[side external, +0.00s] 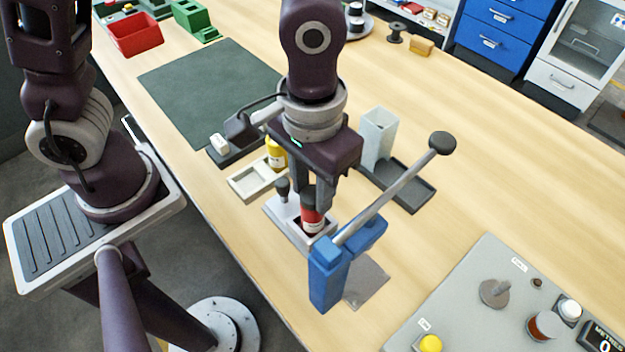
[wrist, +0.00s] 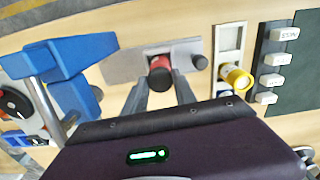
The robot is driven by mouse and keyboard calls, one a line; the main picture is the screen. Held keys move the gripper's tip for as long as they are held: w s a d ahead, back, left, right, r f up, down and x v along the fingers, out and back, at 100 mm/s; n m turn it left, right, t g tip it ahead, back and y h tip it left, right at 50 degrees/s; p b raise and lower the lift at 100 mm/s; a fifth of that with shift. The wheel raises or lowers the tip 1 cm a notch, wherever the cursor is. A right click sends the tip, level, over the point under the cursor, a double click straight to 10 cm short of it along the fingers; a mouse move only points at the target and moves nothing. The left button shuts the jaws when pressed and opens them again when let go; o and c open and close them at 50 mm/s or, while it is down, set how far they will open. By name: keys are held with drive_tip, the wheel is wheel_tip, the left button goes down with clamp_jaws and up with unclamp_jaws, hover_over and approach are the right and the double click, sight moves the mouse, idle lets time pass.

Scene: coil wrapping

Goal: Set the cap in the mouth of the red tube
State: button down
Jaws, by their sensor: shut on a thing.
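The red tube (side external: 312,220) stands upright in a pale fixture (side external: 283,217) and has a white label. My gripper (side external: 313,203) is right above it, pointing down, with a dark cap (side external: 309,193) between its fingers. The cap is at the top of the tube; I cannot tell whether it sits in the mouth or just above it. In the wrist view the red tube (wrist: 160,64) shows just beyond the fingertips, with the dark cap (wrist: 160,81) between the fingers. The fingers hide part of the cap and the tube's mouth.
A blue lever press (side external: 328,272) with a long handle stands close on the right. A dark knob (side external: 283,186) rises from the fixture on the left. A yellow tube (side external: 276,153), a clear bin (side external: 377,137) and a dark tray (side external: 405,187) stand behind.

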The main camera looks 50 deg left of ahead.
sight(310, 191)
drive_tip(key=c, duration=0.9)
unclamp_jaws()
drive_tip(key=shift+f, duration=0.1)
wheel_tip(310, 191, up, 7)
drive_tip(key=shift+f, duration=0.1)
drive_tip(key=shift+a+r, duration=0.25)
drive_tip(key=shift+r, duration=0.15)
drive_tip(key=s+a+r+t, duration=0.2)
drive_tip(key=a, duration=0.3)
drive_tip(key=s+a+r+t, duration=0.1)
drive_tip(key=s+a+r, duration=0.1)
drive_tip(key=a, duration=0.3)
drive_tip(key=s+a+r+t, duration=0.2)
drive_tip(key=s+a+r, duration=0.1)
drive_tip(key=a, duration=0.3)
drive_tip(key=shift+m+t, duration=0.3)
drive_tip(key=shift+m, duration=0.1)
